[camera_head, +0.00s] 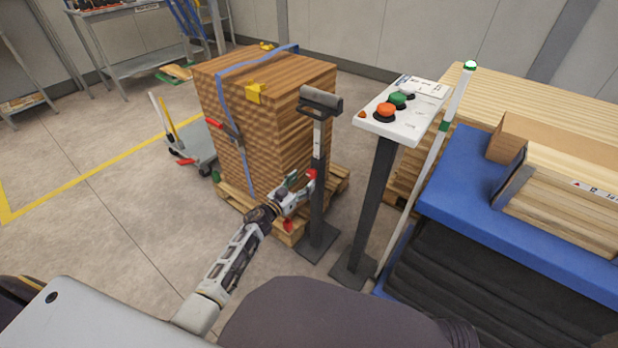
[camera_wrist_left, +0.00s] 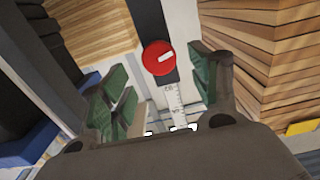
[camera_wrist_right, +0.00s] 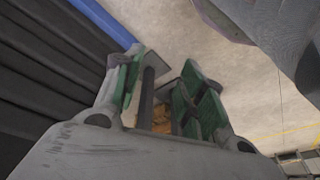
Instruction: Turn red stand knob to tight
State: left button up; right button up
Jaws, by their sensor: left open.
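The red knob (camera_head: 311,174) sits on the dark upright post of the stand (camera_head: 318,150), which has a T-shaped top. In the left wrist view the knob (camera_wrist_left: 158,58) is round and red with a white mark, and a pale scale strip runs along the post beside it. My left gripper (camera_head: 297,188) is open beside the knob. In its wrist view the knob shows in the gap beyond the green-padded fingers, apart from both. My right gripper (camera_wrist_right: 158,85) is open, with nothing seen held; a dark post shows beyond its fingers. It is not made out in the head view.
A strapped stack of wood boards (camera_head: 260,110) on a pallet stands close behind the stand. A control panel (camera_head: 405,115) with orange and green buttons stands to the right. A blue-topped table (camera_head: 465,190) is further right. Open floor lies at the left.

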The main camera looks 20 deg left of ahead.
aim_at(310, 174)
pick_arm(q)
jog(key=shift+b+x, duration=0.45)
jog(key=shift+x, duration=1.95)
pick_arm(e)
jog(key=shift+a+r, duration=0.2)
jog(key=shift+r, duration=0.95)
pick_arm(q)
jog(key=c, duration=1)
pick_arm(e)
jog(key=shift+s, duration=0.1)
